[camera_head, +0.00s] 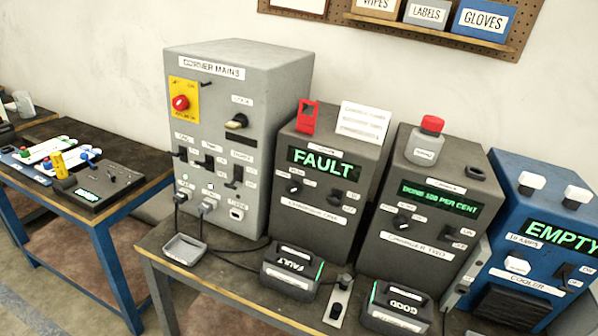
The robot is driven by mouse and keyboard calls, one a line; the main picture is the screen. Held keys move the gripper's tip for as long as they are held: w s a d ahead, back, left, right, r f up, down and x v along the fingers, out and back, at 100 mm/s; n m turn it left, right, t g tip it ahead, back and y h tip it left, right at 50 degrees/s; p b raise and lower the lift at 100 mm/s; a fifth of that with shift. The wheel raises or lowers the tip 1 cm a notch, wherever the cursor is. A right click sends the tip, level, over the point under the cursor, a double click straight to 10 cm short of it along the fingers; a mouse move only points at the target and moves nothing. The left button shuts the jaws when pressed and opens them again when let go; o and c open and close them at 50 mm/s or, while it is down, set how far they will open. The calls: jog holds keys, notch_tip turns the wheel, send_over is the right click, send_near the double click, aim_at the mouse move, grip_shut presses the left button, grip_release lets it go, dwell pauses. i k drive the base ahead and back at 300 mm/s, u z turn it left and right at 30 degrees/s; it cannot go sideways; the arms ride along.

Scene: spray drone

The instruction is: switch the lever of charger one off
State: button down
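Charger one (318,220) is a dark grey box in the middle, on the bench. Its green display (323,164) reads FAULT. Below the display are a black knob (294,187) on the left and a small black lever (337,195) on the right, with small labels beside it. The lever is too small for me to tell which way it is set. My gripper is not in view, and nothing covers the charger's front panel.
Corner mains (262,130), a tall grey cabinet, stands left of charger one. Charger two (428,250) stands right, then the blue cooler (537,270). A battery marked FAULT (291,268) and one marked GOOD (398,305) lie in front. A red clip (307,117) and white card (363,127) top charger one.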

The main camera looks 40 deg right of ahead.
aim_at(334, 200)
jog(key=z, duration=0.25)
jog(key=i, duration=0.85)
jog(key=z, duration=0.45)
